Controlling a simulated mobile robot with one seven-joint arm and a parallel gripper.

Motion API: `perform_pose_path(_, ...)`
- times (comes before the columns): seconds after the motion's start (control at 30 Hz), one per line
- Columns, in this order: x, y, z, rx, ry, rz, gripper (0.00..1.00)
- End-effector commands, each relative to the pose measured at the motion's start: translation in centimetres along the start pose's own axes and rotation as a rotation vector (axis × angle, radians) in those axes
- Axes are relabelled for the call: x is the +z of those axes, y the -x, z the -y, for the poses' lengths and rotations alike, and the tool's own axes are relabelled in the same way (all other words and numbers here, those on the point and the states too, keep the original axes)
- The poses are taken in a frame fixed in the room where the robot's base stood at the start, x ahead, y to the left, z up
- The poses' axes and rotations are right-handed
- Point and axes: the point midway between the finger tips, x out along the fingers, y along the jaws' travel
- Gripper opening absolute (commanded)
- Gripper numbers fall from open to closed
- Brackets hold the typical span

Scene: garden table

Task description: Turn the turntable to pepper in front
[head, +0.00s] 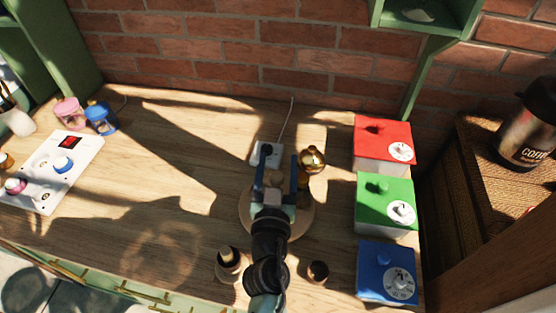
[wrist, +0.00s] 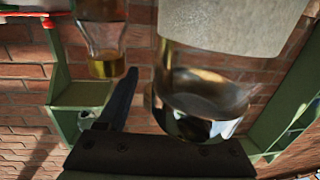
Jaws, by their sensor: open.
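The turntable (head: 304,214) is a round pale wooden disc on the table, partly hidden under my arm and gripper. My gripper (head: 277,180) is open above its middle, fingers pointing to the back wall. A shiny brass-coloured item (head: 312,158) stands at its back right, close to the right finger. In the wrist view, a clear-and-metal container with a pale grey end (wrist: 205,95) is close in front of the palm, and a glass bottle with amber contents (wrist: 103,45) is at upper left. One dark finger (wrist: 120,98) shows between them. I cannot tell which item is the pepper.
Red (head: 382,135), green (head: 385,195) and blue (head: 388,265) lidded boxes with dials line the right edge. Two small round containers (head: 229,262) (head: 318,271) stand in front. A white corded socket block (head: 263,153) lies behind. A white panel (head: 58,165) is left; the left-middle table is mostly clear.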

Motion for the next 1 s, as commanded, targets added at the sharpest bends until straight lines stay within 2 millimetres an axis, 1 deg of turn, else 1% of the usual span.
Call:
perform_pose_path(0.1, 0.01, -0.36, -0.04, 0.001, 0.0, 0.0, 0.67)
perform_pose_path(0.33, 0.02, -0.38, -0.03, 0.0, 0.0, 0.0, 0.67)
perform_pose_path(0.37, 0.01, -0.37, -0.03, 0.0, 0.0, 0.0, 0.63)
perform_pose_path(0.5, 0.01, -0.36, -0.02, 0.0, 0.0, 0.0, 0.38)
perform_pose_path(0.57, 0.01, -0.36, -0.02, 0.0, 0.0, 0.0, 0.27)
perform_pose_path(0.6, 0.01, -0.36, -0.02, 0.0, 0.0, 0.0, 0.2)
perform_pose_path(0.67, 0.01, -0.35, -0.02, 0.0, 0.0, 0.0, 0.09)
perform_pose_path(0.7, 0.01, -0.35, -0.02, 0.0, 0.0, 0.0, 0.02)
perform_pose_path(0.73, 0.0, -0.35, -0.02, 0.0, 0.0, 0.0, 0.0)
perform_pose_path(1.0, 0.0, -0.35, -0.02, 0.0, 0.001, 0.0, 0.0)
